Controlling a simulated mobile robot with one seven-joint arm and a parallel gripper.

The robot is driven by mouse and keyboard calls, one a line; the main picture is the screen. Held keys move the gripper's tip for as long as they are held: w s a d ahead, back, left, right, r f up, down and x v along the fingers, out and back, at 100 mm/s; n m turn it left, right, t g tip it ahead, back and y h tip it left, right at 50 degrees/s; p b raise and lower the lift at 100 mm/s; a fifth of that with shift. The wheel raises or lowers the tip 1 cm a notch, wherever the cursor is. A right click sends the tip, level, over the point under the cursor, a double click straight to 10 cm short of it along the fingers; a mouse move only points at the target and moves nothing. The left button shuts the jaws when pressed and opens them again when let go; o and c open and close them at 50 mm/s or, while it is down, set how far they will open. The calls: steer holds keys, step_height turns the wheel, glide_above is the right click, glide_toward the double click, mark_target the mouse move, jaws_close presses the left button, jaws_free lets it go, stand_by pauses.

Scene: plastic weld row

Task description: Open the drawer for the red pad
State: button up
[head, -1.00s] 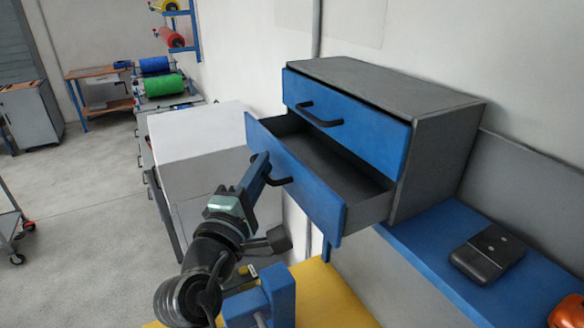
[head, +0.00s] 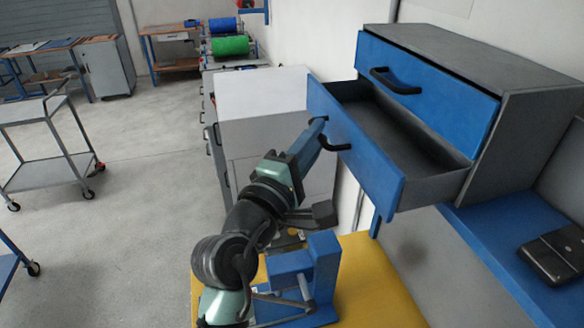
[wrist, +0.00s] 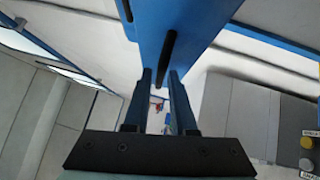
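A grey cabinet (head: 500,58) with two blue-fronted drawers stands on the right in the head view. Its lower drawer (head: 372,160) is pulled well out, and the visible part of its inside looks empty. The upper drawer (head: 425,88) looks almost closed. My gripper (head: 318,135) is at the lower drawer's dark handle (head: 335,148). In the wrist view, my gripper's fingers (wrist: 160,78) are apart with a clear gap, and the handle (wrist: 168,48) shows just beyond their tips. I see no firm hold. No red pad is visible.
A blue shelf (head: 490,235) with a black case (head: 556,256) lies below the cabinet. A blue fixture (head: 305,270) stands on a yellow surface (head: 365,275) beneath my arm. A trolley (head: 45,160) stands at left, with open grey floor between.

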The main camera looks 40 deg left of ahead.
steer(key=s+d+f+b, duration=0.1)
steer(key=s+b, duration=0.2)
steer(key=s, duration=0.8)
steer(key=shift+s+d+f+b, duration=0.15)
steer(key=shift+d+f+b, duration=0.05)
steer(key=shift+f+b, duration=0.1)
steer(key=w+d+r+m+t+h, duration=0.1)
steer(key=w+d+r+m+t, duration=0.1)
steer(key=d+r+m, duration=0.5)
steer(key=w+d+r+m+t+h, duration=0.1)
steer(key=w+d+r+m+t, duration=0.15)
steer(key=d+r+m, duration=0.45)
steer(key=s+d+r+m+t, duration=0.1)
steer(key=s+d+r+m, duration=0.1)
steer(key=r, duration=0.4)
steer(key=s+d+r+m+t, duration=0.2)
steer(key=s+d+r+m, duration=0.1)
steer(key=d+r+m, duration=0.2)
step_height(320, 180, up, 2)
steer(key=shift+s+d+r+h, duration=0.1)
steer(key=shift+s+d+h, duration=0.25)
steer(key=shift+d, duration=0.9)
steer(key=shift+w+t, duration=0.15)
steer(key=shift+t, duration=0.1)
